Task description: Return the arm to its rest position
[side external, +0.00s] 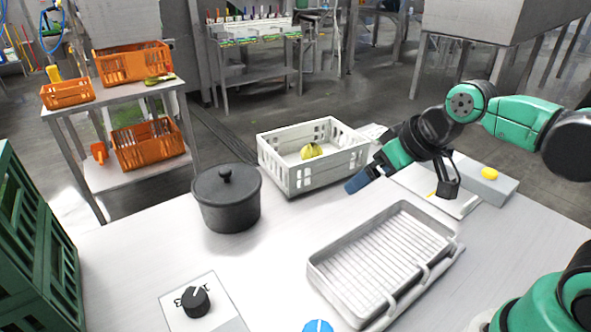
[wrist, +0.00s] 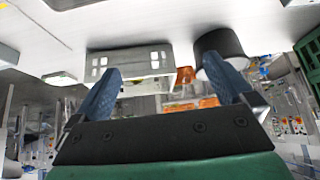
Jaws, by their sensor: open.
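My green and black arm reaches in from the right in the side external view. My gripper (side external: 358,183) hangs over the table, in front of the white crate's right end, with its blue fingertips pointing down and left. In the wrist view my gripper (wrist: 165,78) shows two blue fingers spread wide apart, with nothing held between them. The wrist picture looks upside down, with the table along the top. Part of my base shows at the lower right of the side external view.
A white crate (side external: 290,178) holds a yellow-green item (side external: 311,151). A lidded dark pot (side external: 227,205) stands left of it. A ribbed white tray (side external: 325,268) lies in front. A yellow item (side external: 489,173) sits on a grey block. Green crates (side external: 40,255) stand at left.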

